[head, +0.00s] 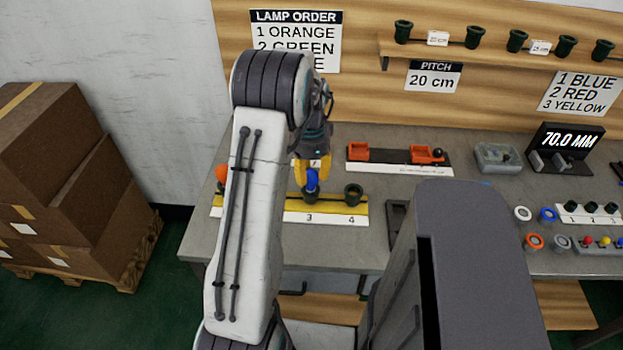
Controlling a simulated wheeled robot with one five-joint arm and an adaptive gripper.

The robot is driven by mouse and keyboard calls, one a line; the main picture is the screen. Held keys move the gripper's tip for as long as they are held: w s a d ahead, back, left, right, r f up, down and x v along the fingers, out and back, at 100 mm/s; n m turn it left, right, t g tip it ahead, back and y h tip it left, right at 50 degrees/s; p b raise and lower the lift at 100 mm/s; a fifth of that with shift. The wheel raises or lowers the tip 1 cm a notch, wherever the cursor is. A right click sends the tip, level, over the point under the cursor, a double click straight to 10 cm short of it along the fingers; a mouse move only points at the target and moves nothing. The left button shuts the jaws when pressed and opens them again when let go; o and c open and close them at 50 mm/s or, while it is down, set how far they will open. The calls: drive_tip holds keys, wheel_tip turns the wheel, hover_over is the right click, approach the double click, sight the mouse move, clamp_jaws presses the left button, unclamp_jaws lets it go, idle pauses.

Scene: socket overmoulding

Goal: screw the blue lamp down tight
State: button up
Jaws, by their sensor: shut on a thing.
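The blue lamp (312,184) sits upright in or on the dark green socket (308,194) at place 3 of the yellow strip (335,206). My gripper (311,172) reaches down from above with its yellow fingers shut on the blue lamp. The fingers hide the lamp's upper part, and I cannot tell how deep its thread sits. To the right, an empty-looking green socket (353,192) stands at place 4. An orange lamp (221,173) shows at the strip's left end. My arm hides the places between it and place 3.
Behind the strip lies a black and white board with orange blocks (362,152). A grey tray (497,157), a gauge reading 70.0 MM (567,142) and coloured rings (548,214) are to the right. A lamp order sign (290,22) on the back panel is partly hidden by my arm.

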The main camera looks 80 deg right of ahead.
drive_tip(key=shift+m, duration=1)
drive_tip(key=o, duration=1)
wheel_tip(320, 180, up, 12)
